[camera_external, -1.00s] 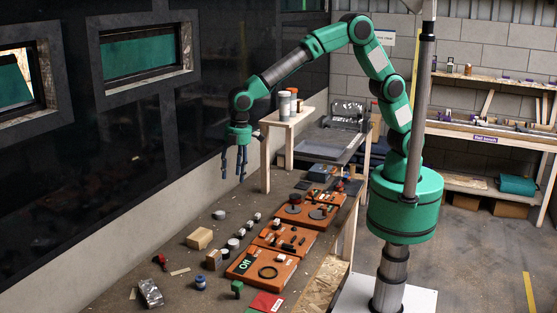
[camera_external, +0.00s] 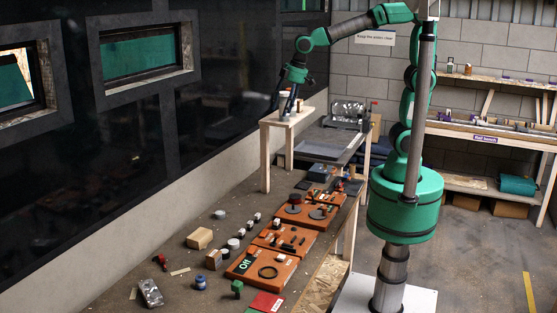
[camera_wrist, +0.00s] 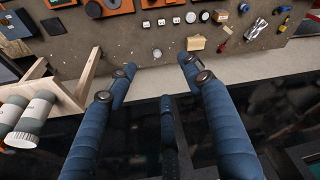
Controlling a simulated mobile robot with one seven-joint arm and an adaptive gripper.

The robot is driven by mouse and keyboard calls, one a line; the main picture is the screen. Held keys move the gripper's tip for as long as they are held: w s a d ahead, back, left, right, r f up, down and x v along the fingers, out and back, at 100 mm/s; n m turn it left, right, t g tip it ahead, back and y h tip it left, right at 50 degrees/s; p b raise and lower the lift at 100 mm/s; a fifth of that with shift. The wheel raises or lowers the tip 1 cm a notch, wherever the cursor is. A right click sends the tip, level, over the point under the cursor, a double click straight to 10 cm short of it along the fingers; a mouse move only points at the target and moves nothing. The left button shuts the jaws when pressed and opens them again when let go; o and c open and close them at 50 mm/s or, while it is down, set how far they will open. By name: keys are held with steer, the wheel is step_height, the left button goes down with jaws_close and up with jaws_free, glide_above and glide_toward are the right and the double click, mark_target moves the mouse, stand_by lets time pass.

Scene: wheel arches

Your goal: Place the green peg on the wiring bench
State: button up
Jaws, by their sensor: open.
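A small green piece (camera_external: 237,287), which looks like the green peg, stands on the long brown bench (camera_external: 185,270) near its front edge, left of the red sheet. I cannot tell whether this bench is the wiring bench. My gripper (camera_external: 290,108) is far from the green piece, up at the small wooden stand, and partly covers the jars there. I cannot make out the green piece surely in the wrist view.
The wooden stand (camera_external: 265,153) carries jars; pale jars (camera_wrist: 36,112) show at left in the wrist view. Orange boards (camera_external: 262,266) lie along the bench, with a wood block (camera_external: 199,238) and a blue jar (camera_external: 200,283) beside them. A signed bench (camera_external: 490,137) stands at back right.

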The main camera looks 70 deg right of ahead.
steer(key=s+d+m+t+h, duration=0.1)
steer(key=s+d+m, duration=0.6)
steer(key=s+d, duration=1.3)
steer(key=shift+s+r+t, duration=0.3)
steer(key=shift+s+t, duration=0.05)
steer(key=shift+t, duration=0.35)
steer(key=shift+f, duration=0.1)
step_height(320, 180, down, 12)
steer(key=b, duration=1.2)
